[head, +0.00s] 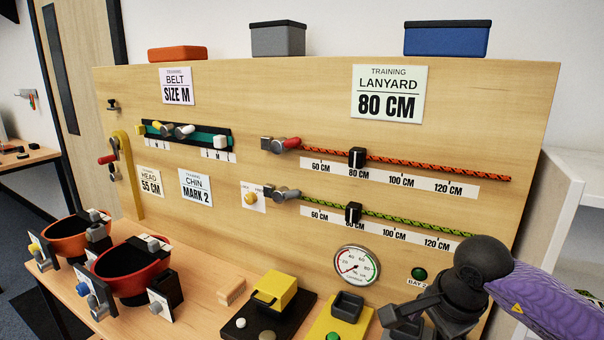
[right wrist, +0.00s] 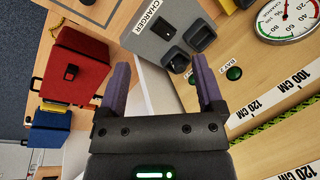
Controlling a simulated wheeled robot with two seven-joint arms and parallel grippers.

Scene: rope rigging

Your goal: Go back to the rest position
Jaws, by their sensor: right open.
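My right gripper (head: 392,316) shows at the lower right of the head view, its purple and black arm coming in from the right edge. In the right wrist view its two purple fingers (right wrist: 161,68) stand wide apart with nothing between them. A grey charger block (right wrist: 165,33) with dark sockets lies beyond the fingertips. The gripper is in front of the wooden rigging board (head: 230,225), near its lower right corner. My left gripper is not in view.
The board carries a red rope (head: 430,166), a green rope (head: 400,219) and a pressure gauge (head: 357,265). A red box (right wrist: 75,65) and a blue box (right wrist: 50,128) stand beside the gripper in the right wrist view.

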